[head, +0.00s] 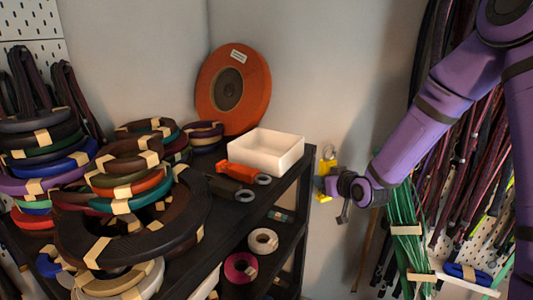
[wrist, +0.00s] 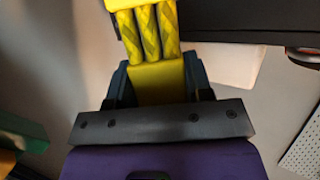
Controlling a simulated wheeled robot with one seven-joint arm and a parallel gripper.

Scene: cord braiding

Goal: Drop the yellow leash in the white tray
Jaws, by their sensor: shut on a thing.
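The yellow leash (head: 325,166) is a small folded bundle with a metal ring at its top in the head view. My gripper (head: 330,184) is shut on it, to the right of the black shelf and apart from it. In the wrist view the leash (wrist: 147,35) shows as several patterned yellow strands with a yellow band, between the fingers of my gripper (wrist: 155,85). The white tray (head: 266,160) is an open box on the shelf top, left of my gripper. A pale surface behind the leash in the wrist view may be the tray, but I cannot tell.
The black shelf (head: 280,207) carries an orange bundle (head: 240,171) and a dark bundle (head: 228,188) in front of the tray. A large orange spool (head: 233,89) stands behind it. Stacked cord coils (head: 125,180) fill the left. Green cords (head: 405,215) hang below my arm.

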